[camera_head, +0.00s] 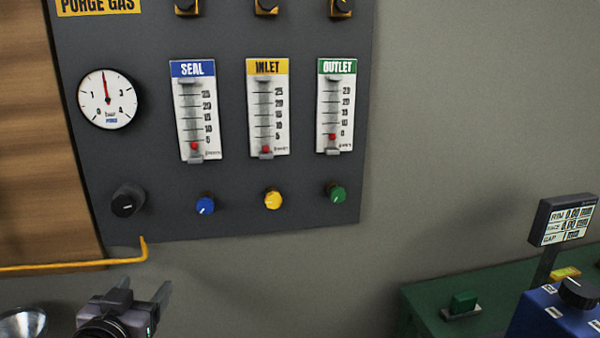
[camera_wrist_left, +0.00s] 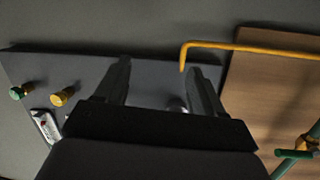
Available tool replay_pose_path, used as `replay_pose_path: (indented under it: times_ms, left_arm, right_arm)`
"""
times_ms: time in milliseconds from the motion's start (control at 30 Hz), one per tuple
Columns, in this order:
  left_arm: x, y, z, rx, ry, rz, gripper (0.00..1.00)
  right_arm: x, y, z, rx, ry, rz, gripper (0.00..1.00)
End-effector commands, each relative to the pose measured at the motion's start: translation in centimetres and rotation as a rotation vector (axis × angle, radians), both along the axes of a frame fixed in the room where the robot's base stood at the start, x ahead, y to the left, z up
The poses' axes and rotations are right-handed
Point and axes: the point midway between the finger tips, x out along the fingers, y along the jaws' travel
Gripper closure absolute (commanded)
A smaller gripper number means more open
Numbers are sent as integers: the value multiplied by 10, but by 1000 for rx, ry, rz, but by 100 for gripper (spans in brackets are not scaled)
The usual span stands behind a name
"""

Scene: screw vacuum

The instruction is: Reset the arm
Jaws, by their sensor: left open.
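My left gripper (camera_head: 146,294) shows at the bottom left of the head view, below the dark purge gas panel (camera_head: 230,190). Its two fingers are apart with nothing seen between them, and it also shows in the left wrist view (camera_wrist_left: 158,85). The panel carries a black knob (camera_head: 127,202), a blue knob (camera_head: 205,205), a yellow knob (camera_head: 273,199) and a green knob (camera_head: 335,193). The gripper is apart from these knobs in the head view. My right gripper is in neither view.
A yellow hooked rod (camera_head: 100,263) runs near the panel's lower left corner, close above my left gripper. It also shows in the left wrist view (camera_wrist_left: 240,46). A green bench (camera_head: 430,300) with a blue box (camera_head: 560,315) and a small display (camera_head: 565,220) stands at the lower right.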

Motion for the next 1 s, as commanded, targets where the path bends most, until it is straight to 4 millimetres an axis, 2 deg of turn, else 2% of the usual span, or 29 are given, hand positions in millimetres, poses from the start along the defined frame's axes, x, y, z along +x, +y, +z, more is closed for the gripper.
replay_pose_path:
  times_ms: [33,167,300,400,500,600,700,1000]
  left_arm:
    - [-10,-8,-38,-1,62,-30,31]
    - [-41,-26,-114,-9,172,-103,31]
    - [-91,-45,-189,-34,284,-167,31]
    - [-131,-56,-232,-58,353,-200,31]
    - [-167,-64,-262,-78,405,-222,31]
    - [-192,-70,-280,-92,438,-232,31]
    - [-207,-73,-289,-101,454,-238,31]
    - [-210,-73,-291,-103,458,-240,31]
  right_arm:
    - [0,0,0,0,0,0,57]
    - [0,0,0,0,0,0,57]
    - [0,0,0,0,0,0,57]
    - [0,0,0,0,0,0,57]
    - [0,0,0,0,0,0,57]
    - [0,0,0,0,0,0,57]
    - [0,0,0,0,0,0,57]
    - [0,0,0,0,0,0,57]
